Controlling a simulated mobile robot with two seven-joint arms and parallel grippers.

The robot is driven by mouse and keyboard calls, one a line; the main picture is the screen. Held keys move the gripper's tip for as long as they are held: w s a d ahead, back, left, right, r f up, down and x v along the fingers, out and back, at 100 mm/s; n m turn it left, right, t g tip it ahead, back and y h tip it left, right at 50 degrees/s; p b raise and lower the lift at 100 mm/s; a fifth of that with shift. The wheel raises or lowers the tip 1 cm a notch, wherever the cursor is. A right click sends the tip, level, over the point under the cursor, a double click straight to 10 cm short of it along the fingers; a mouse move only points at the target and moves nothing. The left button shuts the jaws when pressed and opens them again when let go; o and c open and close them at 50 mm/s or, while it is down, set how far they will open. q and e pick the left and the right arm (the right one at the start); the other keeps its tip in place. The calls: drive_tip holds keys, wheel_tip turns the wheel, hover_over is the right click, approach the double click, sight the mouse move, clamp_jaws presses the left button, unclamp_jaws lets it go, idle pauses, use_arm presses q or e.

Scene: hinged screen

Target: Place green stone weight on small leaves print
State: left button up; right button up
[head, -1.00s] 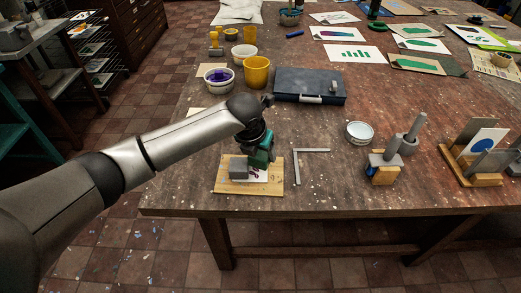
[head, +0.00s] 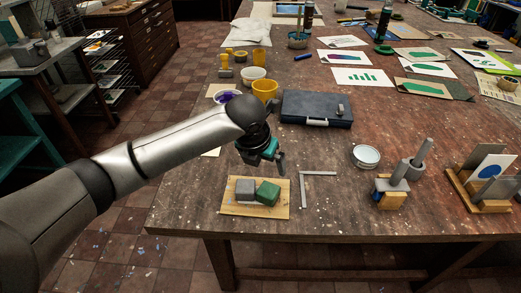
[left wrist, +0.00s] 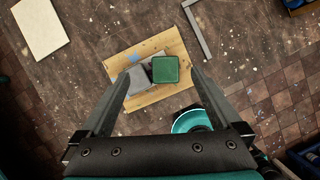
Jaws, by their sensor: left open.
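The green stone weight (head: 268,193) sits on a light wooden board (head: 230,207) near the table's front edge. It stands close beside a grey block (head: 245,189), slightly turned; I cannot tell whether they touch. The weight also shows in the left wrist view (left wrist: 165,69). The small leaves print cannot be made out now; the two blocks cover the middle of the board. My left gripper (head: 267,161) is open and empty above the board, with the weight apart below its fingers. My right gripper is not in view.
A metal square (head: 303,188) lies right of the board. A blue case (head: 316,109), yellow cup (head: 265,89) and bowls stand behind. A round tin (head: 366,156) and a card rack (head: 490,190) are to the right.

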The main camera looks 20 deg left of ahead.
use_arm(q)
drive_tip(key=v, duration=0.6)
drive_tip(key=shift+r+p, duration=0.25)
drive_tip(key=shift+p, duration=0.15)
drive_tip(key=shift+s, duration=0.1)
